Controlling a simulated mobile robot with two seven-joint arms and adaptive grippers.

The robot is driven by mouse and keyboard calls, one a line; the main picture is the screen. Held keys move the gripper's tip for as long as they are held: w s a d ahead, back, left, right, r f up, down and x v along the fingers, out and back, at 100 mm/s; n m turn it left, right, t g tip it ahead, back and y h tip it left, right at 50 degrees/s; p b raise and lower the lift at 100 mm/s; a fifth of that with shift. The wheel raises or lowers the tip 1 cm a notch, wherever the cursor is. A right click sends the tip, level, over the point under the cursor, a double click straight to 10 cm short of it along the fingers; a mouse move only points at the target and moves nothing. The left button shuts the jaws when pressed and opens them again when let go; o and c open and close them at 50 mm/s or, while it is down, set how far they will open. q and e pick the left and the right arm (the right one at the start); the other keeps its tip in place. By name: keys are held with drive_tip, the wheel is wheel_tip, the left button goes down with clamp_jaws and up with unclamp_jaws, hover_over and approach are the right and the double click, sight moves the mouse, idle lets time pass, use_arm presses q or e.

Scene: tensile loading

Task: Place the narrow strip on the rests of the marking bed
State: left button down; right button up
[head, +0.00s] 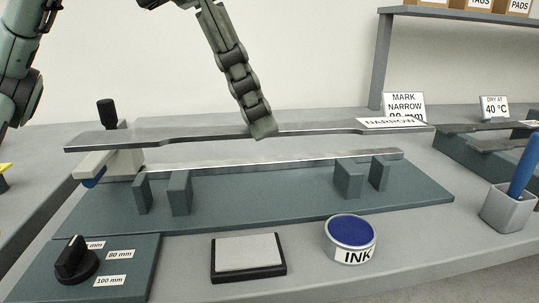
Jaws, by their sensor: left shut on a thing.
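A long grey metal strip with a narrowed middle and a "NARROW" label at its right end (190,136) hangs level above the marking bed. My left gripper (262,128) reaches down from above and is shut on the strip near its middle. The marking bed (260,205) is a dark green-grey plate. Its upright rests stand in a left pair (180,193) and a right pair (349,180). The strip shows above and behind the rests, with a visible gap. A straight metal rail (270,163) runs behind the rests. My right gripper is not in view.
A light block with a black knob (107,115) stands at the bed's left end, close to the strip. In front are a dial (76,262), a pad (247,254) and an ink pot (350,236). At right are a pen cup (507,210) and a rack with dark strips (480,155).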

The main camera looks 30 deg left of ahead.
use_arm(q)
drive_tip(key=shift+w+a, duration=0.15)
drive_tip(key=shift+w, duration=0.15)
drive_tip(key=shift+w+a+f, duration=0.85)
drive_tip(key=shift+w+f, duration=0.85)
drive_tip(key=shift+f, duration=0.1)
drive_tip(key=shift+w+a+f, duration=0.9)
drive_tip(key=shift+w+f, duration=0.85)
drive_tip(key=shift+f, duration=0.05)
drive_tip(key=shift+w+a+f, duration=0.85)
drive_tip(key=shift+w+f, duration=0.85)
drive_tip(key=shift+f, duration=0.1)
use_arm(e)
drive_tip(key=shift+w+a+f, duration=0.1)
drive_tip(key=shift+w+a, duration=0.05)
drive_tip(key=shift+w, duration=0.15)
use_arm(q)
drive_tip(key=shift+f, duration=0.1)
drive_tip(key=c, duration=1.8)
unclamp_jaws()
drive_tip(key=shift+f, duration=0.1)
drive_tip(key=shift+c, duration=0.2)
drive_tip(key=shift+o, duration=2.4)
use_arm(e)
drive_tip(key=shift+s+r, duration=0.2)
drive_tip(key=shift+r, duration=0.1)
